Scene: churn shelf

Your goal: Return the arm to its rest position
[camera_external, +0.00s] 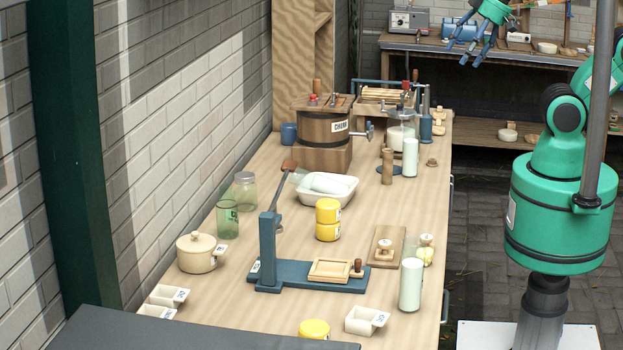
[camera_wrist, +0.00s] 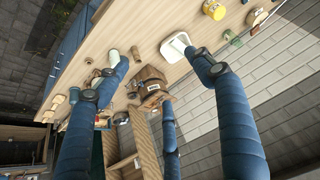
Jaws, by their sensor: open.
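My teal arm stands at the right in the external view. Its gripper (camera_external: 466,50) hangs at the top, in the air in front of the back shelf, with its blue fingers spread. In the wrist view my gripper (camera_wrist: 160,75) shows several blue fingers held wide apart with nothing between them. The fingers overlap the long wooden table (camera_wrist: 165,75) and the wooden churn (camera_wrist: 150,82) in that view, but touch nothing that I can make out. The churn (camera_external: 322,128) stands at the far end of the table (camera_external: 400,215) in the external view.
The table holds a white basin (camera_external: 327,190), yellow tins (camera_external: 328,220), a blue lever press (camera_external: 268,245), a lidded pot (camera_external: 200,253) and white bottles (camera_external: 411,285). A back shelf (camera_external: 430,45) carries several items. A brick wall (camera_external: 180,110) runs along the left.

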